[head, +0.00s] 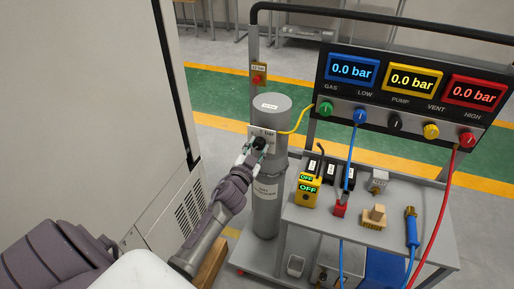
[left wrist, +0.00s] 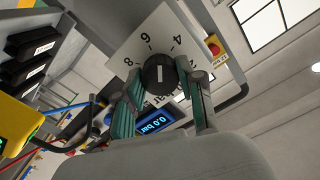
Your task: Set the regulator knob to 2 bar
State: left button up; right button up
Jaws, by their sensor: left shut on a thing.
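The regulator knob (head: 259,143) is a round black knob on a white dial plate on the front of the grey cylinder (head: 266,205). In the left wrist view the knob (left wrist: 160,73) carries a white line that stands nearly upright in the picture. The dial plate (left wrist: 130,42) shows 4, 6 and 8 around it; part of the scale is hidden by the knob and fingers. My left gripper (head: 252,152) is shut on the knob, one finger on each side, as the left wrist view also shows (left wrist: 161,86). My right gripper is not in view.
A panel (head: 413,78) with three displays, each reading 0.0 bar, stands right of the cylinder. Below it, the cart shelf (head: 300,215) holds a yellow device (head: 307,190) reading OFF, hoses and small parts. A tall pale cabinet (head: 90,110) stands close left of my arm.

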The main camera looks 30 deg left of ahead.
pick_arm(q)
jog(key=m, duration=0.4)
jog(key=shift+m, duration=0.3)
jog(key=m, duration=0.3)
jog(key=shift+m, duration=0.4)
jog(key=m, duration=0.4)
jog(key=shift+m, duration=2.2)
jog(key=o, duration=1.1)
jog(key=shift+o, duration=0.2)
jog(key=shift+s, duration=0.1)
